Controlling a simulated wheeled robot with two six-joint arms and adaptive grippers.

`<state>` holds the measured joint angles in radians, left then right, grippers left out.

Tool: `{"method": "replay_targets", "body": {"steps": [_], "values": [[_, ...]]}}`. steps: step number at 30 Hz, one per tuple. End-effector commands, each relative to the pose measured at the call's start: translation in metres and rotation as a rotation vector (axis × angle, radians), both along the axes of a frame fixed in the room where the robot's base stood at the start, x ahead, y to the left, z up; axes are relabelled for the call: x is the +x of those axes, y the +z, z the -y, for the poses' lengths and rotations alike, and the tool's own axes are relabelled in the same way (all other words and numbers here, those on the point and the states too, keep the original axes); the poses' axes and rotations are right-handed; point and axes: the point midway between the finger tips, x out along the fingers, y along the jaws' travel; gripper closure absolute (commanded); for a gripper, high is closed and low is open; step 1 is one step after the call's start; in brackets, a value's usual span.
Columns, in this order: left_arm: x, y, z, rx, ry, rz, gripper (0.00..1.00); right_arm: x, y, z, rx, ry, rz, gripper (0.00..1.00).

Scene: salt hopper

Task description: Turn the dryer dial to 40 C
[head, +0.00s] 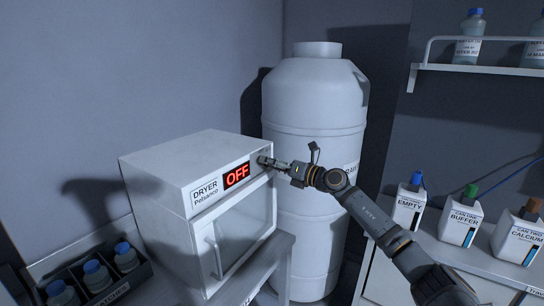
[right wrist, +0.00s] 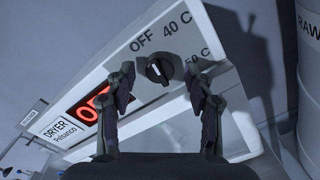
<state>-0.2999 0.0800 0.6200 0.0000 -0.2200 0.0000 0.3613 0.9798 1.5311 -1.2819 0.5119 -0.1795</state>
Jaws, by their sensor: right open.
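The white dryer (head: 195,205) stands on a stand at the left of the head view, its door shut and its red display (head: 237,175) reading OFF. In the right wrist view, the black round dial (right wrist: 158,71) sits on its front panel, with labels OFF, 40 C and a partly covered third label around it. The dial's white mark appears to point toward OFF. My right gripper (right wrist: 163,88) is open, its two fingers either side of the dial in the picture; contact cannot be told. In the head view, the right gripper (head: 267,161) hides the dial. My left gripper is out of view.
A large white tank (head: 312,100) stands just behind and right of the dryer. Labelled cans, including EMPTY (head: 408,205) and BUFFER (head: 459,222), stand on the right counter. A black rack (head: 107,293) with blue-capped bottles is at lower left. A wall shelf (head: 480,70) holds bottles.

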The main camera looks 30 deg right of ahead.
Motion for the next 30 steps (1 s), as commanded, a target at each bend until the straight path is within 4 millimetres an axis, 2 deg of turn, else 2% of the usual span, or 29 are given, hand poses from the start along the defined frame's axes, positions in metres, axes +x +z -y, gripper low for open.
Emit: {"method": "replay_targets", "body": {"steps": [7, 19, 30], "values": [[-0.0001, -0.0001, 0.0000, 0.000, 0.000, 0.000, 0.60, 0.0005, -0.0008, 0.0000, -0.001, 0.000, 0.000, 0.46], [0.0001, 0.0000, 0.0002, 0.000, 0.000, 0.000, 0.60, 0.0004, -0.0005, 0.0002, -0.001, 0.000, 0.000, 1.00], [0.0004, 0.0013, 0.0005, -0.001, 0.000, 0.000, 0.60, 0.0004, 0.0001, 0.0002, 0.006, -0.001, -0.002, 1.00]]}}
